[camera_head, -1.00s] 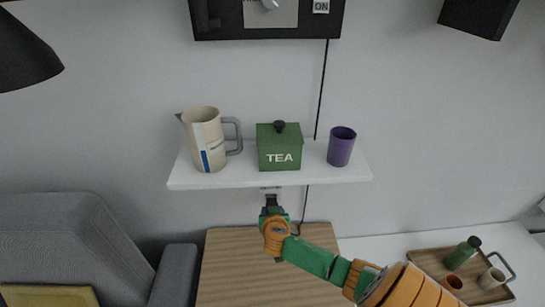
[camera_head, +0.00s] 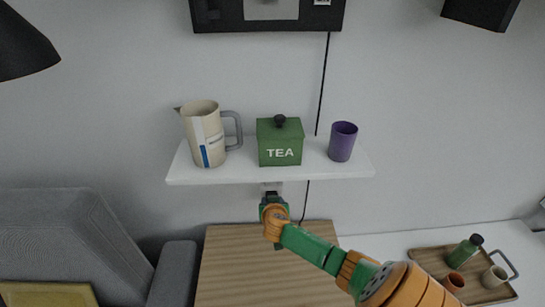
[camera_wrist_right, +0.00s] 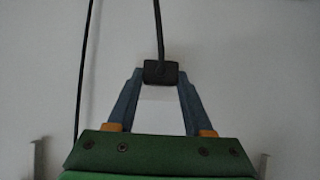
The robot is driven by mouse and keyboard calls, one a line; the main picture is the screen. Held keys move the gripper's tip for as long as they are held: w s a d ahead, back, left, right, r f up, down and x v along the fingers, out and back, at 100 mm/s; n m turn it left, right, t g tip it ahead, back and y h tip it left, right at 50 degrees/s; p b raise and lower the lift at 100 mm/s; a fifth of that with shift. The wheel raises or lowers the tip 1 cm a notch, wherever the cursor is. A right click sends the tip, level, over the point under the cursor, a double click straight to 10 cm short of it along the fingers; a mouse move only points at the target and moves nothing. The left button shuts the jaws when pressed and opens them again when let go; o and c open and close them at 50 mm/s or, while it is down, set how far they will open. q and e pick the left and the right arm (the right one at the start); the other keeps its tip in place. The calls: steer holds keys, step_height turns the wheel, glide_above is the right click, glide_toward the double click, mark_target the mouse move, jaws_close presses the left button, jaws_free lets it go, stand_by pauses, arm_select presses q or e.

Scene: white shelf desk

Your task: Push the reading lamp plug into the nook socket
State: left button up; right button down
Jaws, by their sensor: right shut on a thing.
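My right gripper (camera_head: 271,197) is just under the white shelf, close to the wall. In the right wrist view its two blue-grey fingers (camera_wrist_right: 160,74) are shut on a small black plug (camera_wrist_right: 160,72) with a dark cord running up the picture from it. A pale socket plate (camera_head: 272,186) shows on the wall under the shelf, directly above the gripper. A pale patch also shows between the fingers in the wrist view. The plug's prongs are hidden, and I cannot tell whether it touches the socket. My left gripper is out of view.
The white shelf (camera_head: 230,178) above the gripper holds a jug (camera_head: 203,135), a green TEA box (camera_head: 280,143) and a purple cup (camera_head: 342,142). A black cord (camera_head: 322,85) runs down the wall behind it. A wooden surface (camera_head: 235,265) lies below; a tray (camera_head: 430,262) stands right.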

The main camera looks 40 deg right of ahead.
steer(key=shift+w+d, duration=0.2)
steer(key=shift+w, duration=0.05)
steer(key=shift+c, duration=1.1)
jaws_free()
steer(key=p+v, duration=0.1)
steer(key=v, duration=0.6)
